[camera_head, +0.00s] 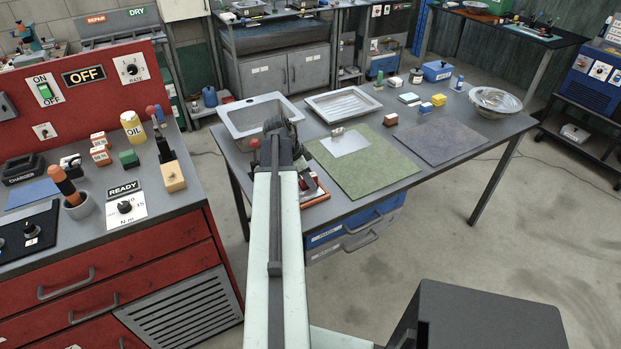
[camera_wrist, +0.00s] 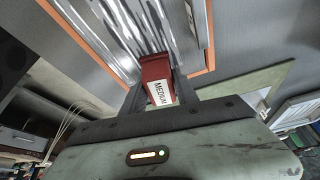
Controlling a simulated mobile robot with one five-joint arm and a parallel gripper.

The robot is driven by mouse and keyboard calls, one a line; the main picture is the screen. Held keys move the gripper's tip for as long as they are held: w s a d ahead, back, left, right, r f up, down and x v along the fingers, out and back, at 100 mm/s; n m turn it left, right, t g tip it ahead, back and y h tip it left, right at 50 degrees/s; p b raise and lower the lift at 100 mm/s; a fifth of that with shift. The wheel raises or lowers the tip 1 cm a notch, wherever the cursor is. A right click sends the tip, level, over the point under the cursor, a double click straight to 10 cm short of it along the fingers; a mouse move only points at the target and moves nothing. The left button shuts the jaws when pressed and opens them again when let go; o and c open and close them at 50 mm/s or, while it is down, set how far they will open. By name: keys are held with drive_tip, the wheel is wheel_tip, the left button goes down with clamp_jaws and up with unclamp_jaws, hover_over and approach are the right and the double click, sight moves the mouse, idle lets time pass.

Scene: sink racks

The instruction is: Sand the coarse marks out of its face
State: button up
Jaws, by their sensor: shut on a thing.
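My gripper (camera_wrist: 160,84) is shut on a red block (camera_wrist: 156,70) with a white label reading MEDIUM. In the wrist view the block's far end is against or just over a shiny, streaked metal face (camera_wrist: 112,28); I cannot tell whether they touch. Dark bars and an orange edge (camera_wrist: 82,40) border that face. In the head view my arm reaches the grey bench's near left part, and the orange-edged fixture (camera_head: 316,197) shows partly behind it. My arm hides most of the fixture and the held block there.
A sink basin (camera_head: 256,112) and a ridged metal tray (camera_head: 343,104) stand behind my gripper. To the right lie a green mat (camera_head: 385,180) with a metal sheet (camera_head: 345,146), a grey-blue mat (camera_head: 440,143), several small blocks and a metal bowl (camera_head: 494,100). A red workstation (camera_head: 90,90) stands left.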

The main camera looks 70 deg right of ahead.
sight(301, 183)
drive_tip(key=shift+w+a+f, duration=0.1)
drive_tip(key=shift+w+a, duration=0.95)
drive_tip(key=shift+a, duration=0.15)
drive_tip(key=shift+w+a+r, duration=0.2)
drive_tip(key=shift+w+a, duration=2.05)
drive_tip(key=shift+w, duration=0.05)
drive_tip(key=shift+w+a+f, duration=0.15)
drive_tip(key=shift+w+a, duration=1.05)
drive_tip(key=shift+a, duration=0.05)
drive_tip(key=shift+d, duration=0.1)
